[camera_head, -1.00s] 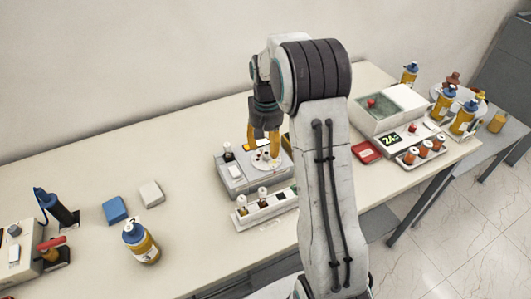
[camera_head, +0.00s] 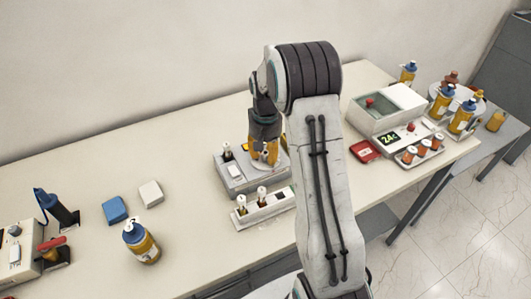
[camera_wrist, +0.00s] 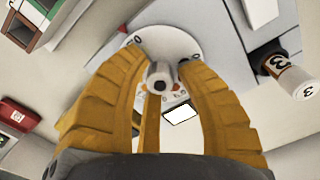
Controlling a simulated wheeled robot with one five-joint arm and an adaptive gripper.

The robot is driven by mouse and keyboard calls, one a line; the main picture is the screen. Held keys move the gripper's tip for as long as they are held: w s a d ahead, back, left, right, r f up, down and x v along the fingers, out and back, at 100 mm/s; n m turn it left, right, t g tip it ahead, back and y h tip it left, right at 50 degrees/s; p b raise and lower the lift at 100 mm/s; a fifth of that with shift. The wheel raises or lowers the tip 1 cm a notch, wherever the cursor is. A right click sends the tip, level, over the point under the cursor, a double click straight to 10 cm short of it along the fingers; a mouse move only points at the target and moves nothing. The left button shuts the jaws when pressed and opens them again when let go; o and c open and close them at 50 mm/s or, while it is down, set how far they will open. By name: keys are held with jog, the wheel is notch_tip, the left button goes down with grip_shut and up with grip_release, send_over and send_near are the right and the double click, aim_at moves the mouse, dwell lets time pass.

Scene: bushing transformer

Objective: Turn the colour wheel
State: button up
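The colour wheel is a white disc (camera_wrist: 182,33) with dark and coloured spots and a grey centre knob (camera_wrist: 160,75), on top of the grey device (camera_head: 236,178). In the head view only a pale edge of the wheel shows under my gripper (camera_head: 265,158). In the wrist view my gripper (camera_wrist: 161,64) has its yellow fingers spread around the knob. Gaps show between the left and right fingers and the knob. A third finger reaches up below the knob; I cannot tell whether it touches. The fingers hide parts of the disc.
A capped vial labelled 3 (camera_wrist: 292,80) sticks up beside the wheel. A white rack (camera_head: 264,208) with vials stands in front of the device. A red item (camera_head: 365,151) and a boxed instrument (camera_head: 388,108) are to the right.

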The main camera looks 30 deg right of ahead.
grip_shut()
dwell(0.3)
jog(key=shift+f+m+b, duration=0.1)
jog(key=shift+m+b, duration=0.45)
jog(key=shift+m, duration=0.65)
jog(key=shift+m+b, duration=0.5)
jog(key=shift+m, duration=1.7)
jog(key=shift+s, duration=0.1)
jog(key=shift+o, duration=1.8)
grip_release()
